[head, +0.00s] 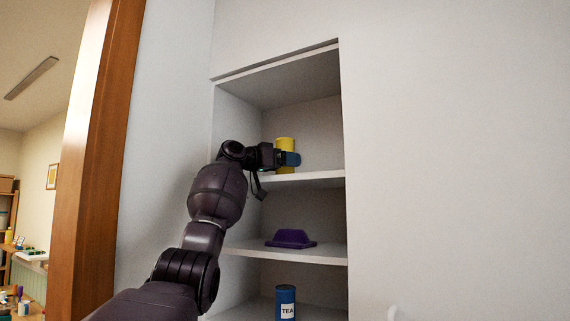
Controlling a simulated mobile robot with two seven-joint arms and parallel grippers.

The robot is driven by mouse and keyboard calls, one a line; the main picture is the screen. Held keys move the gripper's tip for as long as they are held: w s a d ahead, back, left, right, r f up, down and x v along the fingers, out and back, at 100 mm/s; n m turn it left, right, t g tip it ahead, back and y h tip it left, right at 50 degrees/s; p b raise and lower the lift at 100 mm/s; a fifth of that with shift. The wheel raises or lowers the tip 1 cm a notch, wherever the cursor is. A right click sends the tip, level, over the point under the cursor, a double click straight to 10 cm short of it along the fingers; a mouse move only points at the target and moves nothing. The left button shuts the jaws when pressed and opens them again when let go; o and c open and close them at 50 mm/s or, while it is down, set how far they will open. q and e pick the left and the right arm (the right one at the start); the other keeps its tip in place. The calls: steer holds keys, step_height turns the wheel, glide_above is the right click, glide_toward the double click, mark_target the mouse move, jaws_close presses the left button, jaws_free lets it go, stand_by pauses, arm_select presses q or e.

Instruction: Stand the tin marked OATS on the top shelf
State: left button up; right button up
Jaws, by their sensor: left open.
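A yellow tin (285,144) stands upright on the top shelf (318,176) of a white wall recess. Its label is not visible, so I cannot read whether it says OATS. My left gripper (288,159) is at the tin, in front of its lower part, with the jaws open. The gripper hides part of the tin, and I cannot tell whether a finger touches it. My right gripper is not in view.
A purple lidded dish (291,238) sits on the middle shelf (325,252). A blue tin marked TEA (286,303) stands on the lower shelf. A wooden door frame (98,150) is at left. The top shelf is free right of the tin.

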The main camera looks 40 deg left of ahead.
arm_select(q)
steer(key=shift+s+r, duration=0.15)
steer(key=b+v, duration=0.4)
steer(key=v, duration=0.7)
steer(key=shift+s, duration=0.35)
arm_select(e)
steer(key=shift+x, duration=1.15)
arm_select(q)
steer(key=shift+a, duration=0.1)
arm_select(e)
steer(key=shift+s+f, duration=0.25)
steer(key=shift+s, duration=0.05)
